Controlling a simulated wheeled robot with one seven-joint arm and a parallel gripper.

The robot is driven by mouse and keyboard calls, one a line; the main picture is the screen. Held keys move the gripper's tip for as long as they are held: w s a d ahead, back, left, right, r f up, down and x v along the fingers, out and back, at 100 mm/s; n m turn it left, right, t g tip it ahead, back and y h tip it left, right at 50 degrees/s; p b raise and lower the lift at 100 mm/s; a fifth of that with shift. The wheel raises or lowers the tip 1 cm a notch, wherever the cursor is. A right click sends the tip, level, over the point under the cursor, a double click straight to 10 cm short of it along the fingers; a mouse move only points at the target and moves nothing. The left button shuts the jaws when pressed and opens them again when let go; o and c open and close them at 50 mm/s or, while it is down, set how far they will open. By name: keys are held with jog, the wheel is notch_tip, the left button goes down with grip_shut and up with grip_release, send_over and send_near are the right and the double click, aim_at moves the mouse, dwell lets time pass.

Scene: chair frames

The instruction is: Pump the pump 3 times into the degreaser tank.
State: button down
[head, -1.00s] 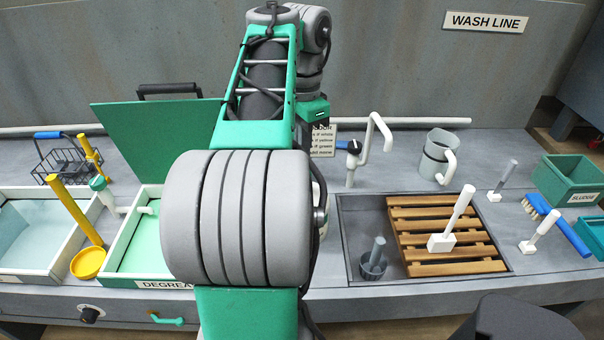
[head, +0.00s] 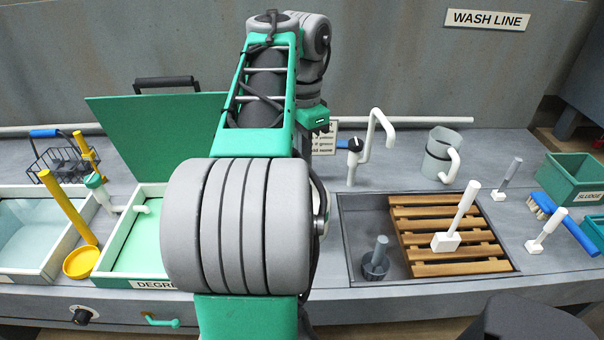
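The degreaser tank (head: 128,262) is a white-rimmed basin with green liquid, left of centre, its label partly hidden by my arm. Its green lid (head: 150,130) stands raised behind it. A pump with a green top (head: 95,182) and a white spout (head: 140,209) stands at the tank's left rim, the spout reaching over the green liquid. My arm fills the middle of the view and hides the tank's right part. My gripper is at the far end of the arm, near the back of the bench, and its fingers cannot be made out.
A yellow ladle (head: 82,262) leans at the left tank's edge (head: 45,270). A wire basket (head: 62,158) stands behind. A sink with a wooden rack (head: 425,212) and a white faucet (head: 375,135) lie to the right. A clear jug (head: 437,158) stands behind the rack.

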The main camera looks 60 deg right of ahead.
jog(key=shift+f+b, duration=1.15)
jog(key=shift+f, duration=0.15)
jog(key=shift+r, duration=0.1)
jog(key=shift+r+p, duration=2.75)
jog(key=shift+p, duration=0.05)
jog(key=shift+f, duration=0.15)
jog(key=shift+f+b, duration=2.6)
jog(key=shift+b, duration=0.05)
jog(key=shift+r, duration=0.1)
notch_tip(320, 180, up, 5)
jog(key=p, duration=0.5)
jog(key=shift+r, duration=0.15)
